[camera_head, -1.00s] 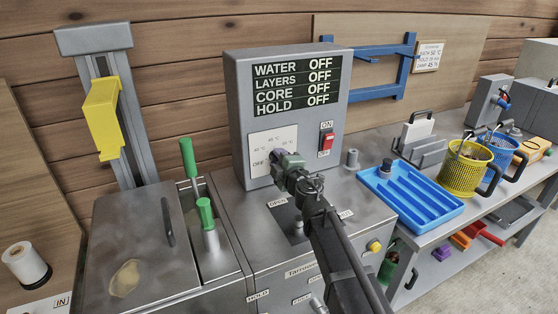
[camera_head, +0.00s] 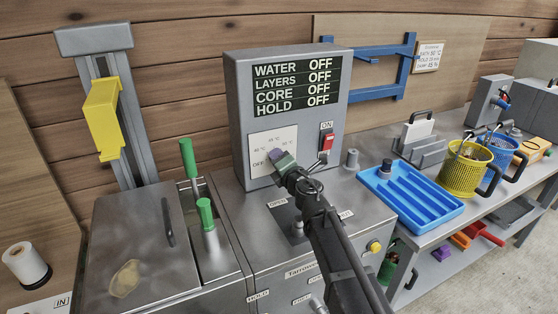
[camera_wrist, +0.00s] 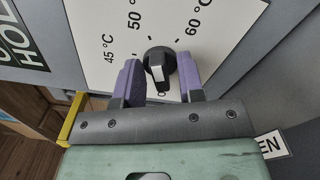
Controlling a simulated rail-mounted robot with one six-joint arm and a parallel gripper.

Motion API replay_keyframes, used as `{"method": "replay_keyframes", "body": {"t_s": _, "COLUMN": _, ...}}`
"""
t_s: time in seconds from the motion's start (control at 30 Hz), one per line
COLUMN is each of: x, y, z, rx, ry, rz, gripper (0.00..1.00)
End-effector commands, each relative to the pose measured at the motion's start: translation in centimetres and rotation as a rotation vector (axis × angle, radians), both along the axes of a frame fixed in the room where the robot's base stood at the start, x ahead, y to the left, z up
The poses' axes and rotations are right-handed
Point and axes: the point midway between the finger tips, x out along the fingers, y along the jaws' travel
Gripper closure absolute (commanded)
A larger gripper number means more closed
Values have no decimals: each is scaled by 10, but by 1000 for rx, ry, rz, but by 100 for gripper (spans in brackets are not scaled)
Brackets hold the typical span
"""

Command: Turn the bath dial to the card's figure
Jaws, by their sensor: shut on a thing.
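The bath dial (camera_wrist: 172,62) is a black knob with a pale pointer mark on a white scale plate (camera_wrist: 95,15). In the wrist view 45 °C, 50 °C and 60 °C show around it; I cannot tell exactly which figure the pointer meets. My gripper (camera_wrist: 158,80) has its purple fingers on either side of the knob, shut on it. In the head view my gripper (camera_head: 277,157) hides the dial on the plate (camera_head: 285,137). The card (camera_head: 429,56) hangs on the back board; its small bath line seems to read 50 °C.
The grey control box (camera_head: 240,100) has a display (camera_head: 297,84) reading OFF on every line, and a red switch (camera_head: 326,142) right of the plate. A blue tray (camera_head: 410,193) and a yellow basket (camera_head: 466,172) stand right. Green handles (camera_head: 188,158) rise at left.

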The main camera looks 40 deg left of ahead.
Motion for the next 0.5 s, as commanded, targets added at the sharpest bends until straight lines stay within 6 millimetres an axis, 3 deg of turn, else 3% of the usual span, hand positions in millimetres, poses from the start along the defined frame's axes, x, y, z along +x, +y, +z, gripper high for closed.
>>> {"method": "replay_keyframes", "body": {"t_s": 0.5, "x": -1, "y": 0, "z": 0, "rx": -82, "ry": -157, "rz": 0, "gripper": 88}}
